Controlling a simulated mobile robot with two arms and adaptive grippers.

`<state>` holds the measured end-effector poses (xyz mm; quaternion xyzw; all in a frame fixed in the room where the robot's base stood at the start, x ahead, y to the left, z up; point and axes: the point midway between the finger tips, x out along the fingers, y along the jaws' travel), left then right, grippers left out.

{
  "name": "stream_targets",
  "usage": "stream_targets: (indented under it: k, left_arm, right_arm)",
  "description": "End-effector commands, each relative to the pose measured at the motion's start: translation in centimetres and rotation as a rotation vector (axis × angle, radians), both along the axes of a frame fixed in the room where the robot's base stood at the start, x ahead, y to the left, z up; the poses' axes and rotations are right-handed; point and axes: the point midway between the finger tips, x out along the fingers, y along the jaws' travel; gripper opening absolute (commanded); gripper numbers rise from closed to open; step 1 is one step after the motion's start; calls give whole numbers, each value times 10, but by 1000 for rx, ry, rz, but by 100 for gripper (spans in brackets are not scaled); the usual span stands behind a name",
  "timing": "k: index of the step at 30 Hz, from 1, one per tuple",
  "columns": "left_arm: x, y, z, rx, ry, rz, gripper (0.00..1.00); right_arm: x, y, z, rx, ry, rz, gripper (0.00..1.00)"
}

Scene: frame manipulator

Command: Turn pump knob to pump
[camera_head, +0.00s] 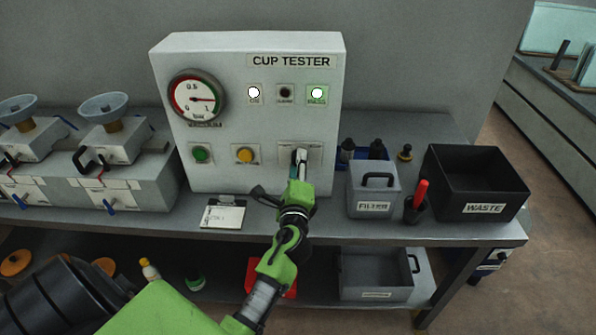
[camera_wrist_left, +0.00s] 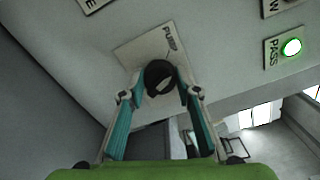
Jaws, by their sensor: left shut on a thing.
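The pump knob (camera_wrist_left: 160,78) is a dark round knob on a plate marked PUMP on the front of the CUP TESTER box (camera_head: 220,135). In the left wrist view it sits between the two teal-padded fingers of my left gripper (camera_wrist_left: 160,90), which are shut on it. In the head view my left gripper (camera_head: 299,165) reaches up to the plate (camera_head: 315,152) at the box's lower right and hides most of the knob. A gauge (camera_head: 195,97) at the box's upper left has its needle pointing right. My right gripper is not in view.
A lamp marked PASS (camera_head: 317,93) is lit, as is a lamp (camera_head: 254,92) to its left. A green button (camera_head: 201,153) and a yellow button (camera_head: 245,154) are below. A grey bin (camera_head: 372,192) and a black WASTE bin (camera_head: 478,184) stand to the right.

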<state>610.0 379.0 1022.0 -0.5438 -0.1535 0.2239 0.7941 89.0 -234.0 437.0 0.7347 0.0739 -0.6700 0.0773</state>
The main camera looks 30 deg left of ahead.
Motion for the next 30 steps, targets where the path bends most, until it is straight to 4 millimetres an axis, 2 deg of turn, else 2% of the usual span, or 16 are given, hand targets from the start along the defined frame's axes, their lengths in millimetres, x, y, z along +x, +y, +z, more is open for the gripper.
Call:
stream_targets:
  k: [3, 13, 30]
  left_arm:
    - [0, 1, -4, -87, -54, 2, 9]
    - [0, 1, -3, -260, -160, 1, 9]
    - [0, 0, -2, -332, -202, 0, 9]
  right_arm:
    - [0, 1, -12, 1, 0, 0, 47]
    - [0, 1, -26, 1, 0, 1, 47]
    - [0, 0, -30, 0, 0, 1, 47]
